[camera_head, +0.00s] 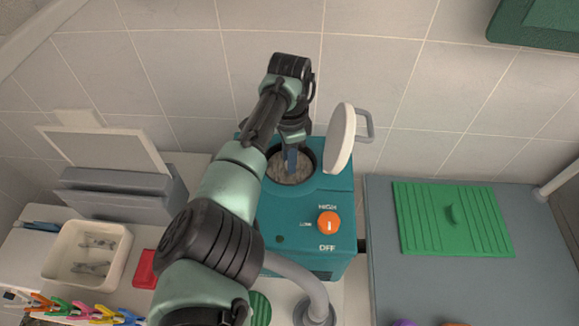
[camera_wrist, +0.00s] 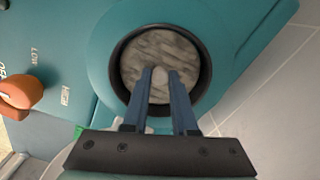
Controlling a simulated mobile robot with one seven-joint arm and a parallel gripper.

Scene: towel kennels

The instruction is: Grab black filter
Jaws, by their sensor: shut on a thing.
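The black filter (camera_wrist: 119,75) sits as a dark round ring in the opening of a teal machine (camera_head: 297,235). A grey-brown, fibrous-looking disc (camera_wrist: 150,48) fills its middle. My gripper (camera_wrist: 160,78) points down into the opening, with its blue fingers close together around a small pale tab at the disc's centre. It is shut on this tab, which appears to belong to the filter. In the head view, my gripper (camera_head: 291,163) reaches into the ring, and my arm covers the machine's left side.
A white round lid (camera_head: 341,139) stands open at the opening's right. An orange knob (camera_head: 329,223) is on the machine's front. A green board (camera_head: 450,235) lies to the right; a grey box (camera_head: 120,192) and cream tray (camera_head: 65,262) stand left. A tiled wall rises behind.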

